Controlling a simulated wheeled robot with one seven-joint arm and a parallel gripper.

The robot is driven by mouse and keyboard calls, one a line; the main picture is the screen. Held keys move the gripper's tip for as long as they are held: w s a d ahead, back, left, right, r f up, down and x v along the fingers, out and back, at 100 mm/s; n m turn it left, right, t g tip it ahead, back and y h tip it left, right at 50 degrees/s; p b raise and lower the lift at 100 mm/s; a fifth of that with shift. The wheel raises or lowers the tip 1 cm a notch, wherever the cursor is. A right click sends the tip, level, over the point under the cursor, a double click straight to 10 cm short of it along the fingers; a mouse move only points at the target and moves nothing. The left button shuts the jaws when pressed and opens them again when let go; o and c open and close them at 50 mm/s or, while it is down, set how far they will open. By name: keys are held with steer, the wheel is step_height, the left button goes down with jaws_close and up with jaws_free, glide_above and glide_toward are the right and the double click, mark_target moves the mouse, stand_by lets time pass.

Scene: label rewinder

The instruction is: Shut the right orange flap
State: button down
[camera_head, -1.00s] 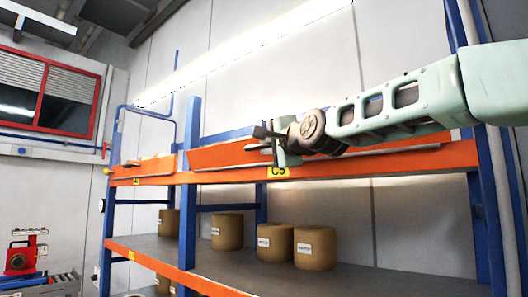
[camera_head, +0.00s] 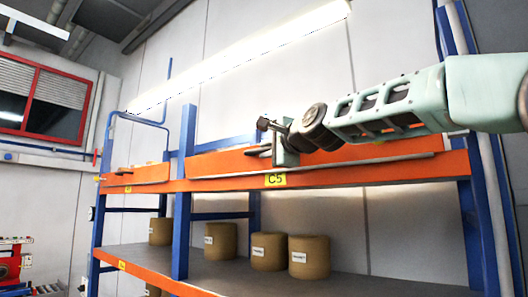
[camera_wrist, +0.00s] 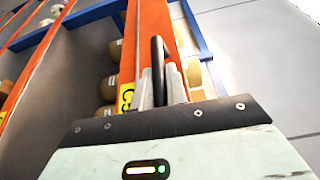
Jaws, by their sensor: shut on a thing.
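The right orange flap (camera_head: 222,162) is a long panel above the front beam of the upper shelf, to the right of a blue post. It leans and is not flat along the beam. My gripper (camera_head: 268,151) is at the flap's front, above the yellow C5 label (camera_head: 275,180). In the wrist view my gripper (camera_wrist: 160,88) is shut on a dark bar handle (camera_wrist: 158,55), with the orange flap (camera_wrist: 177,30) beside it. My arm hides part of the flap's right half in the head view.
A shorter left flap (camera_head: 138,175) is beyond the blue post (camera_head: 184,190). The orange beam (camera_head: 345,174) runs below the right flap. Several brown rolls (camera_head: 309,257) stand on the lower shelf. A blue upright (camera_head: 480,220) is at the right.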

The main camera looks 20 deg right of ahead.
steer(key=shift+w+d+r+m+g+p, duration=0.25)
steer(key=shift+d+r+m+g+p, duration=0.2)
steer(key=shift+m+p, duration=0.35)
steer(key=c, duration=1.4)
jaws_free()
steer(key=b+v, duration=0.6)
steer(key=v, duration=1.1)
steer(key=shift+s+b, duration=0.15)
steer(key=shift+b, duration=0.25)
steer(key=shift+f, duration=0.1)
